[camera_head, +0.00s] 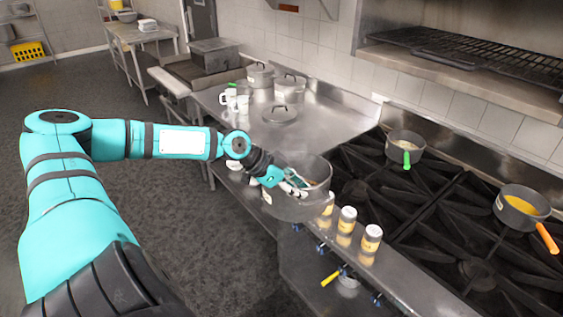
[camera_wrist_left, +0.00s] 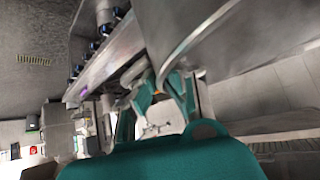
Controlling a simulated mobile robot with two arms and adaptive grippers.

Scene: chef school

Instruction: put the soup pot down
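The soup pot (camera_head: 298,207) is a wide grey metal pot in the middle of the head view, by the front edge of the steel counter. My left gripper (camera_head: 293,184) is at its near rim and appears shut on it. In the left wrist view the pot (camera_wrist_left: 235,45) is a large grey curved wall at the upper right, with the gripper fingers (camera_wrist_left: 165,92) at its edge. The pot's underside is hidden, so I cannot tell whether it touches the counter. My right gripper is not in view.
The steel counter (camera_head: 325,103) has free room behind the pot. Shakers (camera_head: 347,219) line the front ledge. The black stove (camera_head: 430,220) on the right bears a green-handled pan (camera_head: 404,143) and an orange-handled pan (camera_head: 520,205).

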